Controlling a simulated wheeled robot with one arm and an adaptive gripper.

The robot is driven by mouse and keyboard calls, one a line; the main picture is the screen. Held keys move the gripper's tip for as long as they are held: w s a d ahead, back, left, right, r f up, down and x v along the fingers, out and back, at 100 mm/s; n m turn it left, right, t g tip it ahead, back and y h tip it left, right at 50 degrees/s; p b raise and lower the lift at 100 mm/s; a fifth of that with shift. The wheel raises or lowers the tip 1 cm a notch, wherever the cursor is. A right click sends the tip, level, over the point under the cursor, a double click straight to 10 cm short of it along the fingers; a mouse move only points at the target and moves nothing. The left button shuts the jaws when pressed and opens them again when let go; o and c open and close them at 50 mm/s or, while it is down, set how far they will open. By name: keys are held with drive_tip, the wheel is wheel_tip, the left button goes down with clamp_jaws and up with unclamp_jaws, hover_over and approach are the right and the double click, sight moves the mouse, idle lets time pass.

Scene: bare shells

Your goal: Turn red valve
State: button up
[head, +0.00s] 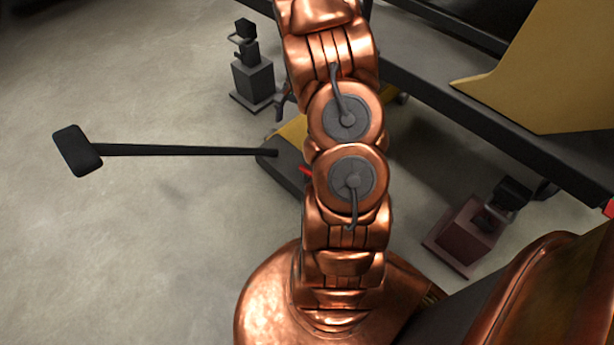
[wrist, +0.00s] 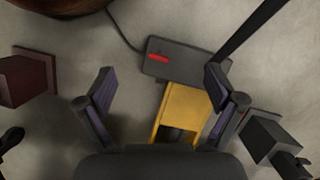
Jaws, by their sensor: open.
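A dark red block with a black part on top, which looks like the red valve (head: 465,232), stands on the floor at the lower right of the head view. In the wrist view the dark red block (wrist: 22,80) is at the left edge, outside my fingers. My gripper (wrist: 158,88) is open and empty, its fingers wide apart above a yellow frame. In the head view my copper arm hides most of the gripper.
A dark grey box (wrist: 185,60) with a red bar (wrist: 158,57) lies beyond my fingertips, joined to the yellow frame (wrist: 180,110). A long black handle (head: 180,150) reaches left. A grey block (head: 252,78) stands behind. A dark bench (head: 470,125) runs along the right.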

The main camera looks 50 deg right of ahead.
drive_tip(key=d+f+m+t+y+b, duration=0.15)
drive_tip(key=d+f+b, duration=0.25)
drive_tip(key=f, duration=0.6)
drive_tip(key=d+f+m+b, duration=0.2)
drive_tip(key=d+f+b, duration=0.1)
drive_tip(key=f, duration=0.7)
drive_tip(key=shift+s+d+b+x, duration=0.15)
drive_tip(key=shift+b+x, duration=0.6)
drive_tip(key=shift+x, duration=1.15)
drive_tip(key=shift+s+d+b+x, duration=0.15)
drive_tip(key=shift+b+x, duration=0.6)
drive_tip(key=shift+x, duration=1.15)
drive_tip(key=shift+a, duration=0.1)
drive_tip(key=c, duration=1.1)
drive_tip(key=shift+c, duration=0.2)
